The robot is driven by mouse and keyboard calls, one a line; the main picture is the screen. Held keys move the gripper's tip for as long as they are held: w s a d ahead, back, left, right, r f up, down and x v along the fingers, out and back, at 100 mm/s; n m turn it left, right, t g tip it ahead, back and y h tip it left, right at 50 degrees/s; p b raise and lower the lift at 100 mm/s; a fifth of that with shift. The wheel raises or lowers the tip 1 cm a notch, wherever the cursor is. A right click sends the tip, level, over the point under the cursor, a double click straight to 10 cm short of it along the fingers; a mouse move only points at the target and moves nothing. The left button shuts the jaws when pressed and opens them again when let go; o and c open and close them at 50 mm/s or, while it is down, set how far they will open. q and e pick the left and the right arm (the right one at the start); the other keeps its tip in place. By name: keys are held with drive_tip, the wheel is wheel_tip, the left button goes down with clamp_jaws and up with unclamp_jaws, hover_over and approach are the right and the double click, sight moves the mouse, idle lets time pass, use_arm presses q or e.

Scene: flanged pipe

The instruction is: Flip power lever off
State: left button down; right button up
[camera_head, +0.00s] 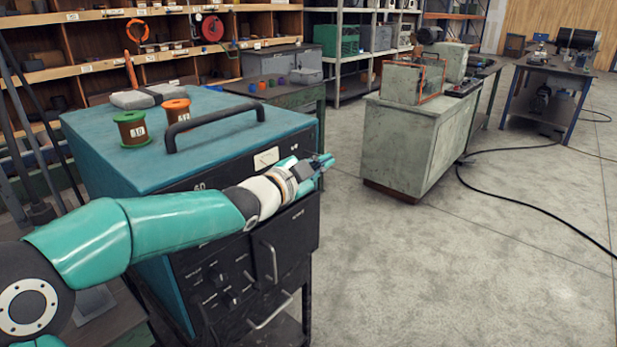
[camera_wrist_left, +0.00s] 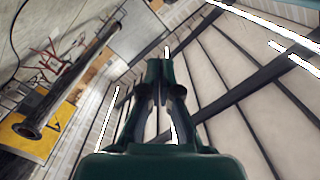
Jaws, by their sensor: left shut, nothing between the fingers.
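A teal machine (camera_head: 155,150) with a black front panel (camera_head: 215,265) stands at the left in the head view. The panel carries several knobs, a vertical bar (camera_head: 273,262) and a lower bar handle (camera_head: 270,311). I cannot tell which part, if any, is the power lever; my left arm hides some of the panel. My left gripper (camera_head: 318,168) is in front of the panel's upper right, shut and empty. In the left wrist view its fingers (camera_wrist_left: 166,68) are together, with the ceiling behind them. My right gripper is not in view.
A black carry handle (camera_head: 215,128) and two spools, one green (camera_head: 131,130) and one orange (camera_head: 177,112), are on the machine's top. A grey-green cabinet (camera_head: 410,145) stands farther right. Open concrete floor (camera_head: 480,260) lies right of the machine. A black cable (camera_head: 530,213) crosses it.

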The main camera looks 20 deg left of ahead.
use_arm(q)
drive_tip(key=shift+v, duration=2.25)
drive_tip(key=s+d+f+n+g, duration=0.1)
drive_tip(key=d+f+n+g, duration=0.1)
drive_tip(key=f, duration=0.8)
drive_tip(key=s+d+f+n+g+y, duration=0.1)
drive_tip(key=s+f+n+g, duration=0.1)
drive_tip(key=f, duration=0.8)
drive_tip(key=s+d+f+n+g, duration=0.1)
drive_tip(key=d+f+n+g, duration=0.15)
drive_tip(key=f, duration=0.75)
drive_tip(key=s+d+f+n+g, duration=0.2)
drive_tip(key=s+f+n+g, duration=0.25)
drive_tip(key=s+f, duration=0.85)
drive_tip(key=s+d+f+n+g, duration=0.2)
drive_tip(key=s+f+g, duration=0.3)
drive_tip(key=s+f, duration=0.6)
drive_tip(key=s+n, duration=0.1)
drive_tip(key=s, duration=0.3)
